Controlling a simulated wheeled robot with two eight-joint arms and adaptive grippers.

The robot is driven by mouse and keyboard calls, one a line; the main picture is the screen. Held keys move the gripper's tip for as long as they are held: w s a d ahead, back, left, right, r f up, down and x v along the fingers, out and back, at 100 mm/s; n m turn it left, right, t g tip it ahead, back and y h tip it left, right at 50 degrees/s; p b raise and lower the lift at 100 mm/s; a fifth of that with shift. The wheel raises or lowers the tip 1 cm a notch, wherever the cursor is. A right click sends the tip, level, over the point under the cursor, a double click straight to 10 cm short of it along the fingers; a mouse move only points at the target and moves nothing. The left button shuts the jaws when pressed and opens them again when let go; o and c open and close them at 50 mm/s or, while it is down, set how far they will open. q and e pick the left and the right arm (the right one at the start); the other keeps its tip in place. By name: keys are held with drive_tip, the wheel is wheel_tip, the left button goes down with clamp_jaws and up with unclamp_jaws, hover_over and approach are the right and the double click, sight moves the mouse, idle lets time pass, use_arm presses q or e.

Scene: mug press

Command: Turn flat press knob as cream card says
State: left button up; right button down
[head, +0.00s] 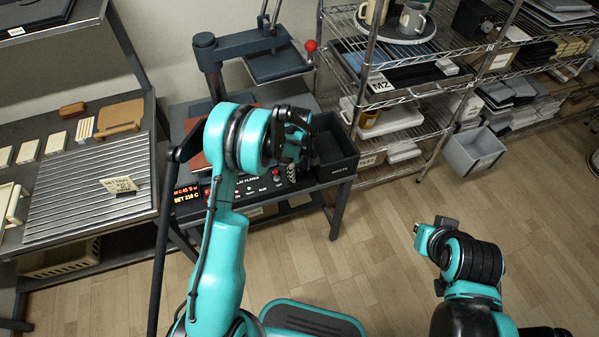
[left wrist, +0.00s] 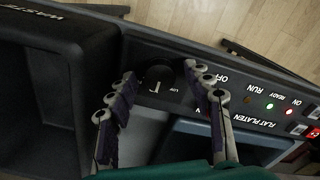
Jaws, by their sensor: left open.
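The cream card (head: 122,185) stands on the ribbed grey mat at the left in the head view; it reads "SETTING" over a temperature whose digits are too small to be sure of. The flat press's dark round knob (left wrist: 158,80) is on the "FLAT PLATEN" panel (left wrist: 240,100) in the left wrist view, with a pale mark on it. My left gripper (left wrist: 160,74) is open, one finger on each side of the knob; I cannot tell whether they touch it. In the head view my left arm (head: 262,140) covers part of the press. My right gripper (head: 430,238) is over the floor, its jaws unclear.
A black bin marked "WASTE" (head: 334,150) stands right beside the panel. A red-lit display (head: 189,193) reads "SET" with a temperature. A press with a red-ball lever (head: 310,46) stands behind. A wire shelf (head: 385,98) is to the right.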

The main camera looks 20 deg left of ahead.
use_arm(q)
drive_tip(key=c, duration=1.2)
drive_tip(key=shift+o, duration=0.2)
drive_tip(key=shift+f+m, duration=0.1)
drive_tip(key=shift+m, duration=0.3)
drive_tip(key=m+b, duration=0.1)
drive_tip(key=m, duration=0.8)
drive_tip(key=shift+b, duration=0.3)
